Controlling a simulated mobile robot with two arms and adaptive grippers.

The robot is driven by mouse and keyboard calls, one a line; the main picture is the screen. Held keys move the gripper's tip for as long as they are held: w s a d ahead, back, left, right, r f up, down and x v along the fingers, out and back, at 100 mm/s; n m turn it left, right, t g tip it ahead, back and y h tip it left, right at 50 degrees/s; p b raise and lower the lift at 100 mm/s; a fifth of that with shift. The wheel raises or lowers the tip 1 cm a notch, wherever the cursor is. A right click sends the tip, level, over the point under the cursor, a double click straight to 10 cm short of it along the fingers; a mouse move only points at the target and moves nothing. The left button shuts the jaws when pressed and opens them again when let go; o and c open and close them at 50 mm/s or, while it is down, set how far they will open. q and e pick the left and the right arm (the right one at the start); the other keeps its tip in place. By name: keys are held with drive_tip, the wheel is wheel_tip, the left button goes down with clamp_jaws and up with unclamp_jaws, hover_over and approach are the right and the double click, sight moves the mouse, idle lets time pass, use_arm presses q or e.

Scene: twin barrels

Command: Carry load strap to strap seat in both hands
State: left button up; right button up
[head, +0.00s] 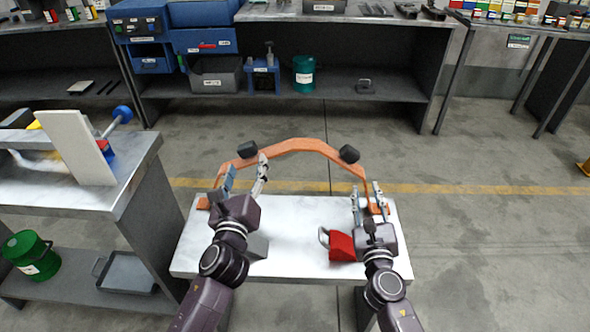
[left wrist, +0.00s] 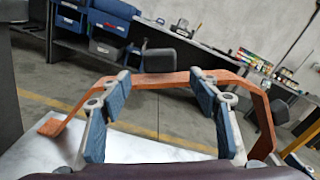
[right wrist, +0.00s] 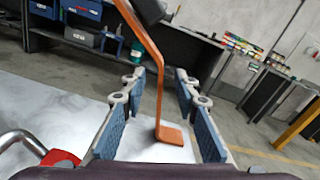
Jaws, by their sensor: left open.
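The load strap is an orange arched band (head: 300,145) with two black grips, a left one (head: 247,149) and a right one (head: 349,154). Its flat feet rest near the left and right ends of the white-topped bench. My left gripper (head: 244,176) is open, short of the strap near its left side; the left wrist view shows the band (left wrist: 160,81) crossing beyond the spread fingers. My right gripper (head: 368,191) is open near the right leg; the right wrist view shows that leg and foot (right wrist: 168,134) between and beyond the fingers. I cannot pick out the strap seat.
A red block with a metal handle (head: 342,246) sits on the white bench (head: 300,216), left of my right gripper. A side bench (head: 60,190) stands at left with a white upright panel (head: 76,147). Back shelves (head: 400,82) hold bins. Open floor lies right.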

sight(249, 156)
use_arm(q)
drive_tip(key=w, duration=0.6)
drive_tip(key=shift+w+a, duration=0.1)
drive_tip(key=shift+w, duration=0.2)
use_arm(e)
drive_tip(key=w, duration=0.6)
drive_tip(key=shift+w, duration=0.3)
use_arm(q)
drive_tip(key=shift+c, duration=0.3)
use_arm(e)
drive_tip(key=shift+a, duration=0.1)
drive_tip(key=shift+c, duration=0.2)
use_arm(q)
drive_tip(key=c, duration=0.7)
use_arm(e)
clamp_jaws()
use_arm(q)
clamp_jaws()
drive_tip(key=shift+r, duration=0.1)
use_arm(e)
drive_tip(key=shift+r, duration=0.1)
